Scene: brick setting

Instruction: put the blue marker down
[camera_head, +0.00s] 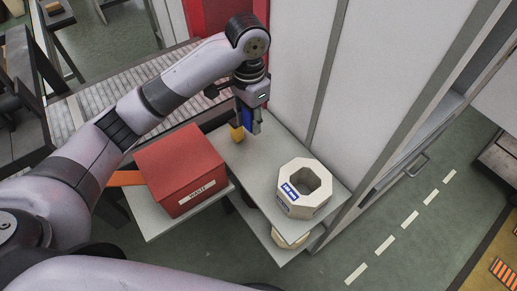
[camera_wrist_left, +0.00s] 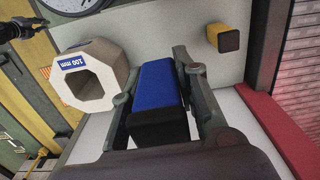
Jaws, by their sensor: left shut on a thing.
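The blue marker (camera_wrist_left: 155,88) is a thick blue block with a black end, held between the fingers of my left gripper (camera_wrist_left: 158,100). In the head view my left gripper (camera_head: 248,118) points down over the grey shelf (camera_head: 248,162), and part of the blue shows between its fingers. I cannot tell whether the marker's lower end touches the shelf. A yellow marker (camera_head: 237,133) stands on the shelf close to the gripper; it also shows in the wrist view (camera_wrist_left: 222,38), apart from the blue one.
A pale octagonal holder (camera_head: 305,188) with a blue label and an open middle stands at the shelf's right. A red box (camera_head: 180,168) is on the left. A pale cabinet wall (camera_head: 295,60) rises behind. Bare shelf lies between the box and holder.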

